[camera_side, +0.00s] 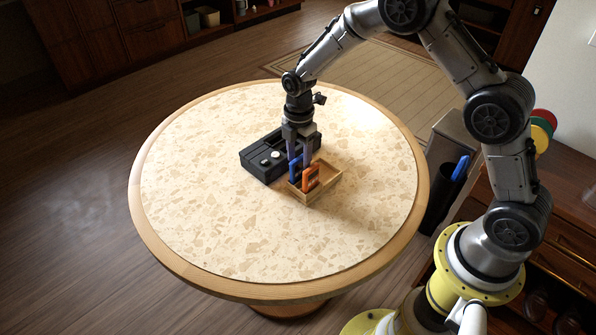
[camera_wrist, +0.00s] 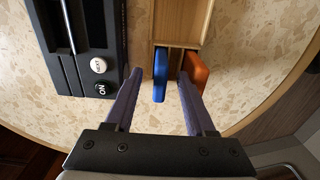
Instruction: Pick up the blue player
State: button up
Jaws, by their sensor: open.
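The blue player (camera_wrist: 160,76) is a slim, rounded upright thing in the wooden box, seen from above in the wrist view. In the side view the blue player (camera_side: 294,170) shows partly behind the orange one and close to my fingers. An orange player (camera_wrist: 195,72) stands to its right in the same box; it also shows in the side view (camera_side: 311,177). My gripper (camera_wrist: 157,102) is open and empty. In the wrist view the blue player lies between the lines of its two fingers, and the right finger's tip is close to the orange player.
The wooden box (camera_side: 328,178) sits on the round speckled table (camera_side: 220,220). A black device (camera_wrist: 88,45) with a white and a black button stands beside the box, left in the wrist view. The table's near side is clear.

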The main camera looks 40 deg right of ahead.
aim_at(299, 167)
jog(key=shift+f, duration=1.75)
grip_shut()
